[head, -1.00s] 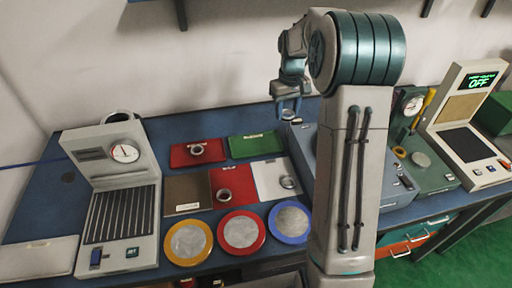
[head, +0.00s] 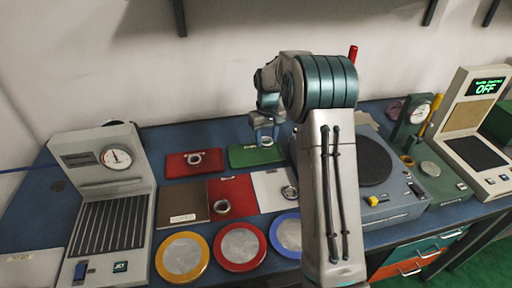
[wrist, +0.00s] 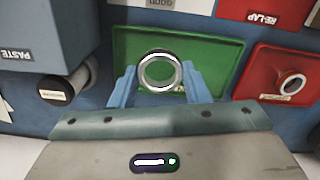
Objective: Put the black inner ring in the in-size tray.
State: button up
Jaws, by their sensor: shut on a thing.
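My gripper (wrist: 160,82) is shut on a ring (wrist: 161,72), which shows a bright metal rim. I cannot tell that it is black. In the wrist view the ring sits between the two blue fingers, in front of the green tray (wrist: 224,72). In the head view my gripper (head: 266,140) is at the green tray (head: 240,157), with the ring (head: 267,143) at the fingertips. Whether the ring touches the tray cannot be told. The green tray's label is too small to read.
A red tray (head: 176,170) with a ring (head: 194,159) stands left of the green one. Brown, red (head: 238,190) and white (head: 265,185) mats lie in front, the last two bearing rings. Colour-rimmed round plates are nearer. A grey machine (head: 392,207) stands right, a gauge stand (head: 110,200) left.

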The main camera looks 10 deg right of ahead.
aim_at(256, 154)
jog(key=w+a+f, duration=0.2)
jog(key=w+a, duration=0.1)
jog(key=shift+f, duration=0.25)
jog(key=shift+f+p, duration=0.45)
jog(key=shift+f, duration=1.5)
jog(key=shift+f, duration=0.2)
jog(key=o, duration=1.1)
jog(key=shift+r, duration=0.1)
